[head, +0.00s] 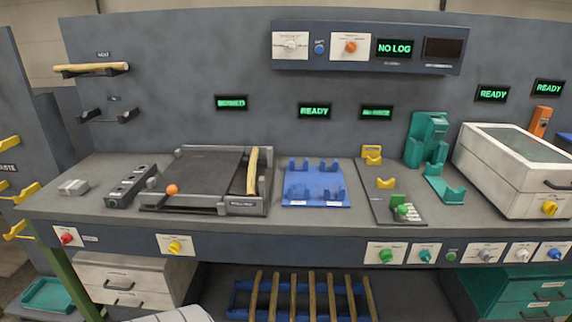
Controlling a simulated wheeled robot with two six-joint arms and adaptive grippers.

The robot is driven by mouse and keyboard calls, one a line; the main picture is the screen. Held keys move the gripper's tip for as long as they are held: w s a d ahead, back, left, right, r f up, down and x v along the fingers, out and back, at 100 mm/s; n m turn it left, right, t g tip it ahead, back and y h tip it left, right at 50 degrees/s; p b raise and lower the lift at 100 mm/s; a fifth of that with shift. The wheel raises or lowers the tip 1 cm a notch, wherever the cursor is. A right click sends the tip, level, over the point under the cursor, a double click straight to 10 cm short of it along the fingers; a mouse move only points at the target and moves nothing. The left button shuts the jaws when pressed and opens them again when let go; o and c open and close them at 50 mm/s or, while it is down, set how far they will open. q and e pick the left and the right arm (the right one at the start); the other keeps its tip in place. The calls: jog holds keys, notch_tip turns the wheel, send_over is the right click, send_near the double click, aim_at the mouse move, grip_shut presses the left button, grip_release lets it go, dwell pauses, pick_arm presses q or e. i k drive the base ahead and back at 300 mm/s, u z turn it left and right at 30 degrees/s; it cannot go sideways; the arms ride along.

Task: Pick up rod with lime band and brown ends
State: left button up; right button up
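No lime band can be made out on any rod at this size. Several tan-brown rods (312,296) stand side by side in a blue rack (236,300) below the bench, their lower parts cut off by the picture edge. Another pale rod (91,68) rests on dark wall hooks at the upper left, with a darker left end. Neither of my grippers is in view.
The grey bench (250,224) carries the black flat-bed unit (195,178), a blue cradle block (314,184), green holders (428,138) and a white lidded box (515,170). White drawers (130,283) and teal drawers (530,300) flank the rack below. Knobs line the bench front.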

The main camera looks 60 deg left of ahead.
aim_at(251, 186)
jog(key=u, duration=0.45)
jog(key=i, duration=0.9)
jog(key=u, duration=0.8)
